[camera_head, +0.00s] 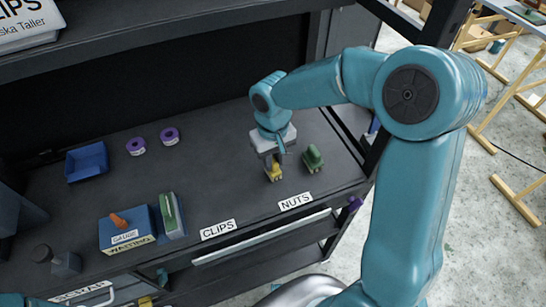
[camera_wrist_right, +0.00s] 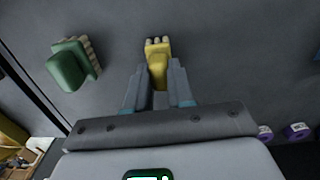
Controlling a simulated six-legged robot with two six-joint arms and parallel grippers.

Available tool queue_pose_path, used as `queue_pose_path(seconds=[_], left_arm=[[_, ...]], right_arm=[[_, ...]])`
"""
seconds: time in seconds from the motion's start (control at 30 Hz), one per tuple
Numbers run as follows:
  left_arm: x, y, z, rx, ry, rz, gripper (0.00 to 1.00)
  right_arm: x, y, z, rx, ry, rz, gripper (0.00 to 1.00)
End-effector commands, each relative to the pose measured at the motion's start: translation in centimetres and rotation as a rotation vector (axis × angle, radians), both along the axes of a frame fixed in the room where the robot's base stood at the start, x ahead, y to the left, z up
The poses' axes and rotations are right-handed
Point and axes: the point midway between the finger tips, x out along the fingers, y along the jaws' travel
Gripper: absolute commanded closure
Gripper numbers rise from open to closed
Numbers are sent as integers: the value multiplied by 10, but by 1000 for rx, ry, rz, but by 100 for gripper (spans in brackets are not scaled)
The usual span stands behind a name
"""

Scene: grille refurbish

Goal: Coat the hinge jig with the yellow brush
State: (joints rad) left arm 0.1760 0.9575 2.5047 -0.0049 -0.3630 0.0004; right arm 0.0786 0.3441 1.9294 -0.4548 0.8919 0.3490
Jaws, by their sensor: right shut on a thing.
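The yellow brush (camera_head: 274,173) is on or just above the dark worktop, near the NUTS label. My right gripper (camera_head: 272,163) reaches down from above and is shut on the brush. In the right wrist view the yellow brush (camera_wrist_right: 158,68) sits between the fingers (camera_wrist_right: 160,85), its pale bristles pointing away from the palm. Whether the brush touches the worktop is unclear. I cannot pick out the hinge jig for certain. My left gripper is not in view.
A green brush (camera_head: 313,158) stands close to the right of the yellow one. A blue WAITING box (camera_head: 126,232) with an orange-handled thing, a blue tray (camera_head: 87,162) and two purple rolls (camera_head: 169,136) are left. The worktop's middle (camera_head: 215,175) is clear.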

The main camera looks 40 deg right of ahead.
Motion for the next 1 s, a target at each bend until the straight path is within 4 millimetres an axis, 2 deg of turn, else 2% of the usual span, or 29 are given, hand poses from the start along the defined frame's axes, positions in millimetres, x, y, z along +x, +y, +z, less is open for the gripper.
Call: queue_pose_path(seconds=[0.43,0.47,0.53,0.87,1.0], left_arm=[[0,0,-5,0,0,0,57],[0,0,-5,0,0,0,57],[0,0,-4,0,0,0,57],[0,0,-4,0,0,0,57],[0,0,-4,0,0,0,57]], right_arm=[[0,0,-5,0,0,0,100],[0,0,-5,0,0,0,71],[0,0,-5,0,0,0,48],[0,0,-2,0,-1,0,48],[1,0,15,-2,-6,0,48]])
